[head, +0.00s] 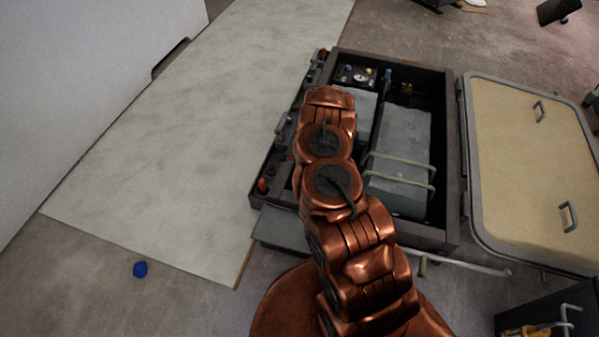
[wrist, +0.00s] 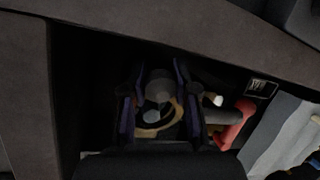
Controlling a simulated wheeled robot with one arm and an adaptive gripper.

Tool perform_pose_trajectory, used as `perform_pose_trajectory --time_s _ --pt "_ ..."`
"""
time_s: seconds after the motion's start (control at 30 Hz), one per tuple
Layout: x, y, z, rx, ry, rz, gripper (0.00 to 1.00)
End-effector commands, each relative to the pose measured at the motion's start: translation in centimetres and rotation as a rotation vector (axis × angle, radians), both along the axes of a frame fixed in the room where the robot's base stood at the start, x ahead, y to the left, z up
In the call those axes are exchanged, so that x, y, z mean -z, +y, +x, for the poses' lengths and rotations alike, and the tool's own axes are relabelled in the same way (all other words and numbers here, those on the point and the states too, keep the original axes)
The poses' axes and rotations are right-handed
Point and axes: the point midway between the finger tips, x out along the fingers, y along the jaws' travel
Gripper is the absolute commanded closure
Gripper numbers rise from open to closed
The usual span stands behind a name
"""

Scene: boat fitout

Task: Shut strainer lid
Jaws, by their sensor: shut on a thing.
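My gripper (wrist: 157,100) is low in a dark corner of the open locker in the wrist view. Its two blue-padded fingers are on either side of a round grey piece, apparently the strainer lid (wrist: 158,85), and are shut on it. Just below it is a brass-coloured ring with a pale middle, apparently part of the strainer (wrist: 160,126). Shadow and the fingers hide much of both, so I cannot tell whether the lid is seated. In the head view my copper arm hides the gripper and the strainer.
A red handle (wrist: 235,122) is close to the right finger. The locker's dark frame (head: 452,160) surrounds grey boxes (head: 401,150) with pale straps. A gauge panel (head: 356,77) is at the back. A cream hatch cover (head: 530,150) lies open at right. A blue cap (head: 140,269) lies on the floor.

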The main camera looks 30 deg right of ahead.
Motion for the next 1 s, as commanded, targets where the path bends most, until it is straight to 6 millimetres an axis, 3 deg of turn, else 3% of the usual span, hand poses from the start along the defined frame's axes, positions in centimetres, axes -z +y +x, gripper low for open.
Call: perform_pose_trajectory --time_s 0.13,0.17,0.4,0.77,1.0 --pt "0.0 0.0 0.0 0.001 0.000 0.000 1.00" --pt "0.0 0.0 0.0 0.001 0.000 0.001 0.68" --pt "0.0 0.0 0.0 0.000 0.000 0.001 0.46" --pt "-0.2 0.0 -0.1 0.000 0.000 0.001 0.46" --pt "-1.9 -0.3 -0.7 0.003 0.001 0.001 0.46"
